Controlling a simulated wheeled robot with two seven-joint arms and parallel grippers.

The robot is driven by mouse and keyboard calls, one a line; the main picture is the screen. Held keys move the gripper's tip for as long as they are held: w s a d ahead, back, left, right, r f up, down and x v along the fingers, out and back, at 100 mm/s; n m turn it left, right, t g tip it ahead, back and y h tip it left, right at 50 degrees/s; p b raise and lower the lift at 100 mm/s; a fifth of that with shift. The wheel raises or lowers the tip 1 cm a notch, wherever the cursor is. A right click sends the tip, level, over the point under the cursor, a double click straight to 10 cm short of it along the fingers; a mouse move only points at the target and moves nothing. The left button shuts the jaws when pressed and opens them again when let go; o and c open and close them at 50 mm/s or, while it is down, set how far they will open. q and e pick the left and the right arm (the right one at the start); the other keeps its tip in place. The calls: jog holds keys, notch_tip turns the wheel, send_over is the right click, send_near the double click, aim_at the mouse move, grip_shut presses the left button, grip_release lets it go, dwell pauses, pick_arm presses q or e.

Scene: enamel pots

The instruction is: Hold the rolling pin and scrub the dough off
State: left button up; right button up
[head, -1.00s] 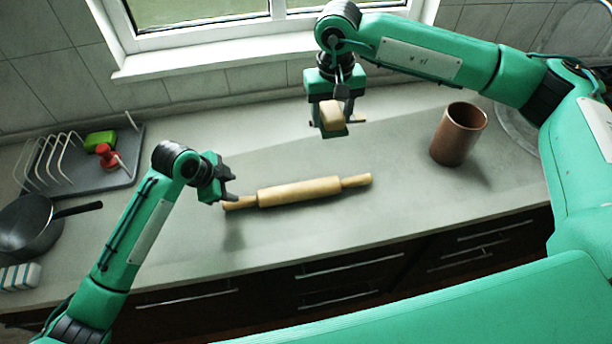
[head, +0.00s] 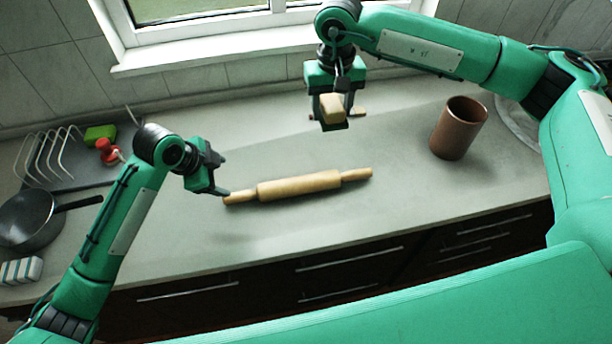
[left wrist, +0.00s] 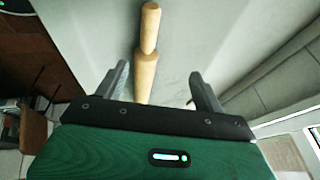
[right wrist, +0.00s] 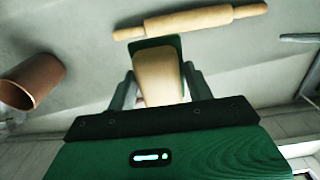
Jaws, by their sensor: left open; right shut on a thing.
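The wooden rolling pin (head: 298,186) lies on the grey counter; I cannot make out dough on it. In the left wrist view its near handle (left wrist: 150,28) lies ahead of the fingers. My left gripper (head: 221,176) is open and empty beside the pin's left handle. My right gripper (head: 335,114) is shut on a scrubber with a tan wooden body (head: 332,109), held behind and above the pin. In the right wrist view the scrubber (right wrist: 158,78) has a dark green part at its far end, with the pin (right wrist: 190,20) beyond it.
A brown cylindrical pot (head: 459,128) stands at the right. At the left are a wire rack (head: 42,158) with a green block (head: 100,133) and a red object (head: 108,151), a dark pan (head: 28,218) and a striped block (head: 20,271). The counter around the pin is clear.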

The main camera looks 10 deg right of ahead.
jog(key=shift+r, duration=0.2)
notch_tip(320, 180, up, 7)
jog(key=p, duration=0.7)
jog(key=shift+r+p, duration=0.1)
jog(key=shift+p, duration=0.2)
pick_arm(q)
jog(key=w+d+r+v, duration=0.1)
jog(key=d+v, duration=0.1)
jog(key=v, duration=1.1)
jog(key=shift+w+d+r, duration=0.1)
jog(key=shift+w, duration=0.1)
pick_arm(e)
jog(key=shift+f, duration=0.2)
